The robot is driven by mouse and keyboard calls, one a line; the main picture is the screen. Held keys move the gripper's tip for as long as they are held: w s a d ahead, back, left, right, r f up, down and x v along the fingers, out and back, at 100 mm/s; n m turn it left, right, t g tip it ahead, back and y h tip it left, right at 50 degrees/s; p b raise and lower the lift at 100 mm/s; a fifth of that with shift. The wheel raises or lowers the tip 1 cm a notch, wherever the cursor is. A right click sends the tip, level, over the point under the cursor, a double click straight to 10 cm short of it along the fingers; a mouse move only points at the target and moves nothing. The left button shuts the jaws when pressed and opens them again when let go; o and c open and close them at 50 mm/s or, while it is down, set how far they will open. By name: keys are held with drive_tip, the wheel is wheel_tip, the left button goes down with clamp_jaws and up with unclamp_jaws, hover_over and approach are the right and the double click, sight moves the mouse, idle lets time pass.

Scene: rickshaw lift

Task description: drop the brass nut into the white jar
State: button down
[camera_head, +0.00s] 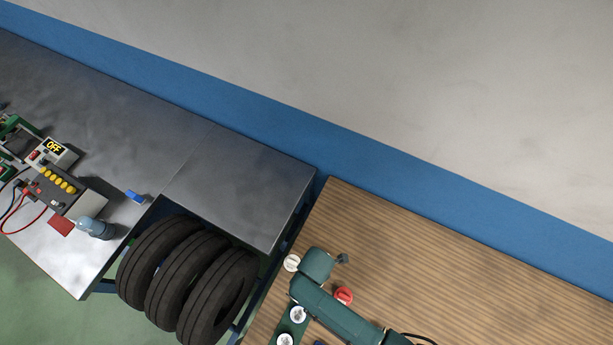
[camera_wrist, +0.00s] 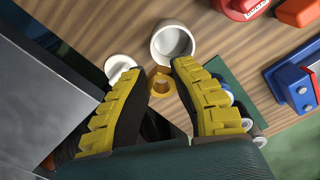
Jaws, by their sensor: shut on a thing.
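The brass nut (camera_wrist: 162,79) is a small yellow ring between my fingertips in the wrist view. My gripper (camera_wrist: 161,86), with yellow-backed dark fingers, is shut on it. The white jar (camera_wrist: 158,46) is open at the top and stands on the wood-grained table just beyond the nut. The nut shows in front of the jar's near side, apart from its mouth. In the head view my arm covers much of this area, and I cannot make out the nut.
A white round piece (camera_wrist: 119,66) lies left of the jar. Red items (camera_wrist: 240,7) and a blue object (camera_wrist: 292,84) are to the right. In the head view, a red item (camera_head: 344,296) lies beside my arm. The table (camera_head: 470,260) is clear toward the blue wall band.

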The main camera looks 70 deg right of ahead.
wheel_tip(320, 180, down, 6)
drive_tip(key=b, duration=0.6)
drive_tip(key=shift+w, duration=0.1)
drive_tip(key=c, duration=0.9)
unclamp_jaws()
drive_tip(key=shift+c, duration=0.2)
wheel_tip(320, 180, up, 12)
drive_tip(key=shift+r, duration=0.1)
